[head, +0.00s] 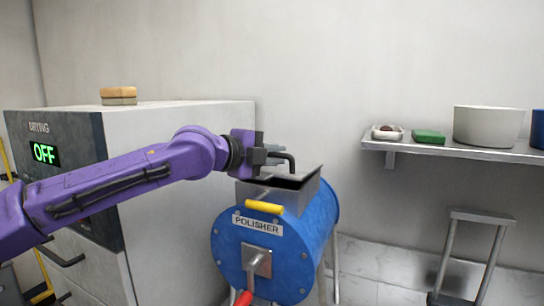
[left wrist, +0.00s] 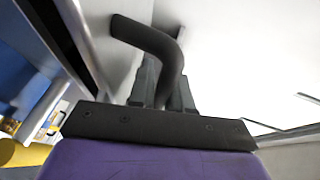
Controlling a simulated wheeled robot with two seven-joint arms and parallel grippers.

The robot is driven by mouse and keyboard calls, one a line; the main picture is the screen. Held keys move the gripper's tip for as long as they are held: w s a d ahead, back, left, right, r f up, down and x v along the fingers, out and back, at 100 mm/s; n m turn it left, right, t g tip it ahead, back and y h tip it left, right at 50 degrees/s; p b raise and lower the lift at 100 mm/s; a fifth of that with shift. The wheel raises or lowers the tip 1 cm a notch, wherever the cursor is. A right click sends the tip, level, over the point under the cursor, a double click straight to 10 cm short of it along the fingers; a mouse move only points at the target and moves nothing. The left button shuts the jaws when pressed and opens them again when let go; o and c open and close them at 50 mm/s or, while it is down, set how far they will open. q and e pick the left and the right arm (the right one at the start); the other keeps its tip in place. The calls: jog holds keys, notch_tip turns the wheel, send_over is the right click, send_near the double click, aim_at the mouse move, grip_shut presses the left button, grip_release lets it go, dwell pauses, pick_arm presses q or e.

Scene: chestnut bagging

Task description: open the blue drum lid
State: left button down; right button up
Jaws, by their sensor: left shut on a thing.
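The blue drum (head: 312,225), labelled POLISHER, stands in the middle with a grey metal hopper (head: 262,195) on top. A dark gap shows at the hopper's top; I cannot tell how far the lid is open. My left gripper (head: 272,155) is just above the hopper, shut on a black bent handle (head: 291,161). In the left wrist view the handle (left wrist: 150,38) rises from between the fingers (left wrist: 163,92) and bends left. My right gripper is not in view.
A drying cabinet (head: 180,130) with a green OFF display stands at left, a brown block (head: 118,95) on top. A wall shelf (head: 460,151) at right holds a white bowl (head: 488,127), a green item (head: 429,136) and a small dish (head: 387,132). A metal-framed stand (head: 483,216) is below.

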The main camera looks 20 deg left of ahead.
aim_at(280, 167)
pick_arm(q)
jog(key=shift+n+g, duration=0.3)
jog(key=shift+g, duration=0.4)
jog(key=r+p, duration=0.1)
jog(key=p, duration=0.1)
jog(key=w+r+p, duration=0.1)
jog(key=r+p, duration=0.1)
jog(key=w+r+p, duration=0.1)
jog(key=r+p, duration=0.1)
jog(key=p, duration=0.1)
jog(key=shift+w, duration=0.1)
jog(key=shift+w+r+g+y+p, duration=0.2)
jog(key=shift+w+g+y+p, duration=0.1)
jog(key=shift+w+d+r+g, duration=0.1)
jog(key=shift+w+g, duration=0.15)
jog(key=shift+g, duration=0.05)
jog(key=shift+w+r+n+g, duration=0.3)
jog(key=shift+w+r+g, duration=0.3)
jog(key=shift+w+r, duration=0.05)
jog(key=c, duration=1.4)
grip_release()
